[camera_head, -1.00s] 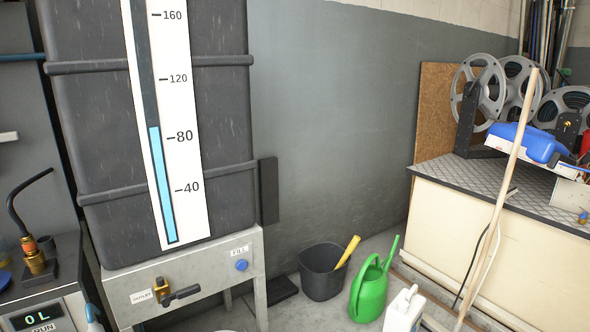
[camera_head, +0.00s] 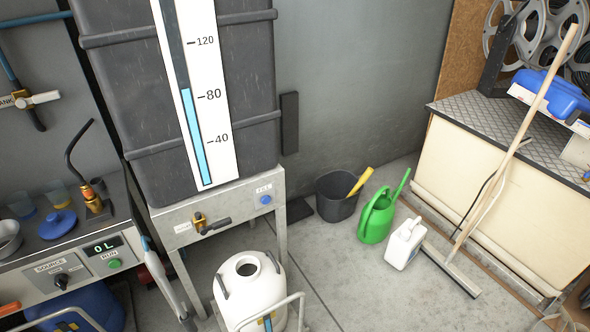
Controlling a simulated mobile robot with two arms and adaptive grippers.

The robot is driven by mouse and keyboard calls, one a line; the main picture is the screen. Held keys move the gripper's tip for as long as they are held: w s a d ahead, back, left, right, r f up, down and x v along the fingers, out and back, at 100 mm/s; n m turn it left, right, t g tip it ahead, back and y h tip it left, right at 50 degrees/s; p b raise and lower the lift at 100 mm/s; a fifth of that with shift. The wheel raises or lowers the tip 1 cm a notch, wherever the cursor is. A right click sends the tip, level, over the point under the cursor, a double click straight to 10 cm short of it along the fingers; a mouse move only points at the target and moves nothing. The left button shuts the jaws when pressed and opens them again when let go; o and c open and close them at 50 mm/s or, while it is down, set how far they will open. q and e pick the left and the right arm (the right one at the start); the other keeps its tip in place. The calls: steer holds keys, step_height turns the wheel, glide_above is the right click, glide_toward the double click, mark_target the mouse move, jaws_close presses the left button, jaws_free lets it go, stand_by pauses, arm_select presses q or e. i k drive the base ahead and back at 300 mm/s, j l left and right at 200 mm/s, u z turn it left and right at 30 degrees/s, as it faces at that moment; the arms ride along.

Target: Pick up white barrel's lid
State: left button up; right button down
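A white barrel (camera_head: 252,293) stands on the floor at the bottom centre, in front of the tank's metal stand. Its top shows a round dark opening with no lid on it. A round blue lid with a small knob (camera_head: 58,223) lies on the bench at the left; I cannot tell whether it belongs to the white barrel. Neither of my grippers shows in the head view.
A metal tube frame (camera_head: 288,308) stands against the barrel's front. A blue container (camera_head: 85,305) is under the bench. A dark bucket (camera_head: 333,197), green watering can (camera_head: 375,221), white canister (camera_head: 404,245) and squeegee (camera_head: 452,268) stand right.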

mark_target(57, 225)
steer(key=k+j+z, duration=0.15)
steer(key=j, duration=0.3)
steer(key=k+j+z, duration=0.2)
steer(key=j, duration=0.2)
steer(key=k+j+z, duration=0.15)
steer(key=j, duration=0.3)
steer(key=k+j+z, duration=0.2)
steer(key=j, duration=0.2)
steer(key=k+j+z, duration=0.15)
steer(key=j, duration=0.2)
steer(key=u, duration=0.5)
steer(key=j+u, duration=0.15)
steer(key=u, duration=0.85)
steer(key=z, duration=1.25)
steer(key=i+j+u, duration=0.15)
steer(key=i+j, duration=0.05)
steer(key=j, duration=0.1)
